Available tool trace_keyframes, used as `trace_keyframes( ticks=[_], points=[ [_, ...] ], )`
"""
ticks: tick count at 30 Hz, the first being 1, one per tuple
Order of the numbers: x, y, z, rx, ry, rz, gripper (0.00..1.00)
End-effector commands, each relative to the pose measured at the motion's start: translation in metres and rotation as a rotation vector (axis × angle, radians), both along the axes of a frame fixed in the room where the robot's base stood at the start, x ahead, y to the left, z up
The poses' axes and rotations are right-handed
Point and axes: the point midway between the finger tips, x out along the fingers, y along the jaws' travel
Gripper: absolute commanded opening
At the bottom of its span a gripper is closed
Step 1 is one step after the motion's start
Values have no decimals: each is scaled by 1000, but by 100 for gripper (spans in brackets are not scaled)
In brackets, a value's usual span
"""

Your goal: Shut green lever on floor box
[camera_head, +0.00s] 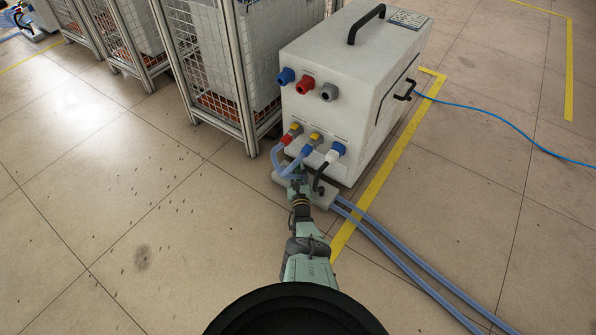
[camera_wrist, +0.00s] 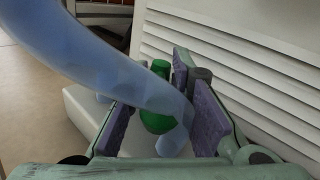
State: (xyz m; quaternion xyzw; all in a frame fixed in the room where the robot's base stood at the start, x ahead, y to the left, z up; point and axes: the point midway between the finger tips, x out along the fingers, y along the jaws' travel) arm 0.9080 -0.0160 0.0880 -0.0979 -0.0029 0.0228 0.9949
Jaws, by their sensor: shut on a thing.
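The green lever (camera_wrist: 158,112) shows in the wrist view as a rounded green handle on the pale floor box (camera_wrist: 82,112). My gripper (camera_wrist: 160,118) has its purple pads on both sides of the lever and is shut on it. A blue hose (camera_wrist: 90,65) crosses in front and hides part of the lever and a pad. In the head view my gripper (camera_head: 297,182) is down at the floor box (camera_head: 323,197), at the foot of the white machine. There the lever is too small and covered to make out.
The white heater machine (camera_head: 335,100) stands right behind the floor box, with hoses and coloured fittings on its front. Blue hoses (camera_head: 400,260) run from the box to the lower right. A wire cage (camera_head: 225,70) stands at the left. Floor at the left is open.

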Motion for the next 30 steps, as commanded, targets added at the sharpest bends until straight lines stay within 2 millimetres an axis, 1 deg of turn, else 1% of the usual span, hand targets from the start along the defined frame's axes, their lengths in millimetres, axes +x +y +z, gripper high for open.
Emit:
trace_keyframes(
  ticks=[12, 13, 17, 30],
  points=[
    [1, 0, 1, -2, 0, 8, 0],
    [1, 0, 1, -2, 0, 8, 20],
    [1, 0, 1, -2, 0, 8, 28],
    [0, 0, 0, 0, 1, 7, 28]
  ],
)
